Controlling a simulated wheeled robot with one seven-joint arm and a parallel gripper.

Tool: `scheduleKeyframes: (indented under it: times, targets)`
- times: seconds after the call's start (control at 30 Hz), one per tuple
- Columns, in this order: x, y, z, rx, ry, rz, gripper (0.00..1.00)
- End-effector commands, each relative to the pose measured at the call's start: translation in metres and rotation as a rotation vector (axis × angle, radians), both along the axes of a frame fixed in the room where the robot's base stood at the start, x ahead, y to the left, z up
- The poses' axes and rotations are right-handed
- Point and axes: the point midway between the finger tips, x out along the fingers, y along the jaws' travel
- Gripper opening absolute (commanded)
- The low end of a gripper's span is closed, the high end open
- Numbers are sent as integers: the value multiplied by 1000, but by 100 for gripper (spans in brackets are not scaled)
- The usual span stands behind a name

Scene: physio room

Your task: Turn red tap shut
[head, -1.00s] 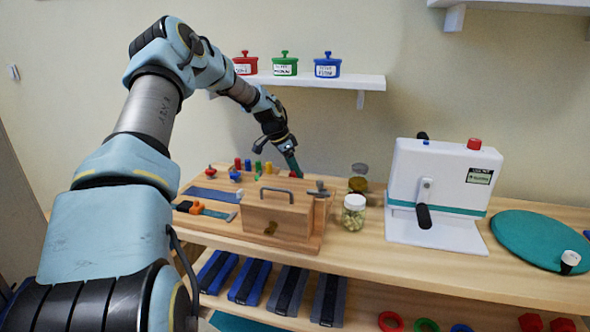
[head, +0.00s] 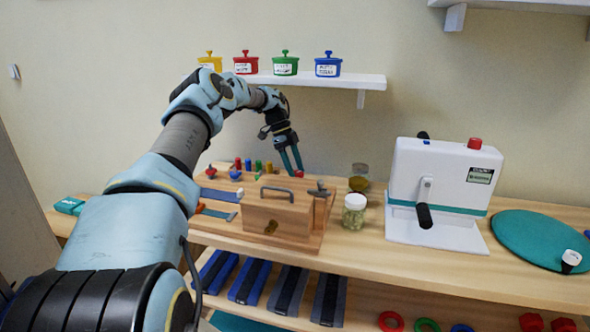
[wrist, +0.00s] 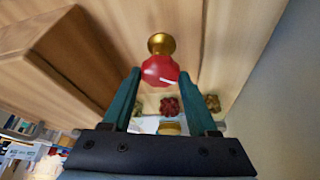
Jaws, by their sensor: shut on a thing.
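The red tap (wrist: 160,70) has a faceted red handle with a white line, on a round brass base, in the wrist view. It also shows in the head view as a small red knob (head: 298,174) behind the wooden box. My gripper (wrist: 159,76) has one teal finger on each side of the red handle and is shut on it. In the head view my gripper (head: 293,168) reaches down to the tap from above. The brass base is in plain view beyond the fingertips.
A wooden box with a handle (head: 278,208) stands in front of the tap. A jar (head: 354,211) and a white crank machine (head: 441,190) stand to the right. A wall shelf (head: 345,81) with coloured pots hangs above my wrist.

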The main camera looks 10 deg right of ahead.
Motion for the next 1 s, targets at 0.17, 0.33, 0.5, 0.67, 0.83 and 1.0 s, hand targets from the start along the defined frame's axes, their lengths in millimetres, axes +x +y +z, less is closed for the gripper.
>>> scheduleKeyframes:
  times: [0.17, 0.33, 0.5, 0.67, 0.83, 1.0]
  targets:
    - [1, 0, 0, 2, -2, -140, 4]
    - [2, -1, 0, 2, -2, -244, 4]
    - [2, -1, -1, 2, 0, -315, 3]
    - [2, -1, 0, 3, -2, -350, 3]
    - [2, 0, -1, 3, -2, -364, 3]
    - [2, 0, -1, 3, -3, -365, 3]
